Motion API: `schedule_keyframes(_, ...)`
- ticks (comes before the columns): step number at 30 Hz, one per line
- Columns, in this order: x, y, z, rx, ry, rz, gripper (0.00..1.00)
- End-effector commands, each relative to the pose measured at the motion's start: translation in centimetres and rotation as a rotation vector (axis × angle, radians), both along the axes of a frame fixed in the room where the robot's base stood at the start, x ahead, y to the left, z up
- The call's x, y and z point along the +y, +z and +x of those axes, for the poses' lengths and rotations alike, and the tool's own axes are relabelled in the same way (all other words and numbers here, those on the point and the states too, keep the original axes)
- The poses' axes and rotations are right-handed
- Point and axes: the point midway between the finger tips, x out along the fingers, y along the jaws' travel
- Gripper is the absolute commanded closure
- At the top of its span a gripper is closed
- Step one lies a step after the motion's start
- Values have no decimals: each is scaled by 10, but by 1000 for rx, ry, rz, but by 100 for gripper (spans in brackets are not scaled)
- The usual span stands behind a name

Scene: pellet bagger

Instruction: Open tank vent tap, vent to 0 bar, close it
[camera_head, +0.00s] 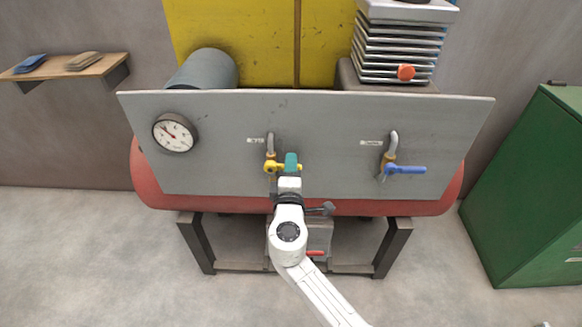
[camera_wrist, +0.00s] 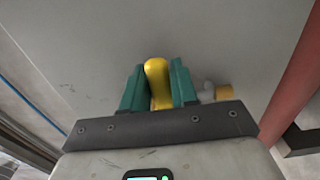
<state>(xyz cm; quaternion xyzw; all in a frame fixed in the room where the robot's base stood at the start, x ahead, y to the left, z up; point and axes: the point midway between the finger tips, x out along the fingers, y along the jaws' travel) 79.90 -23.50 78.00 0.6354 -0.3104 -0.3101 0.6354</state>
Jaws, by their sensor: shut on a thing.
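A tap with a yellow lever (camera_head: 272,166) sits on the grey panel (camera_head: 330,120), left of its middle, under a small unreadable label. My gripper (camera_head: 291,165) is at the right end of the lever. In the wrist view the yellow lever (camera_wrist: 158,82) stands between the two green fingers of my gripper (camera_wrist: 159,88), which are shut on it. The lever points right, about level, across the pipe. A round pressure gauge (camera_head: 175,132) is at the panel's left; its needle points to the upper left, and its figures are too small to read.
A second tap with a blue lever (camera_head: 406,170) is to the right on the panel. A red tank (camera_head: 150,180) lies behind it on a dark stand. A finned unit with an orange knob (camera_head: 406,72) is above. A green cabinet (camera_head: 535,185) stands at right.

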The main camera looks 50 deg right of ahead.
Motion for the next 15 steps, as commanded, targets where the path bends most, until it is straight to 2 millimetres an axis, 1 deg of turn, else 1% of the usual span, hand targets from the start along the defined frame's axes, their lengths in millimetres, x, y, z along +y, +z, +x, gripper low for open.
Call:
schedule_keyframes(9, 0, -1, 0, 2, 0, 0, 100)
schedule_keyframes(15, 0, 2, 0, 31, 0, -22, 100)
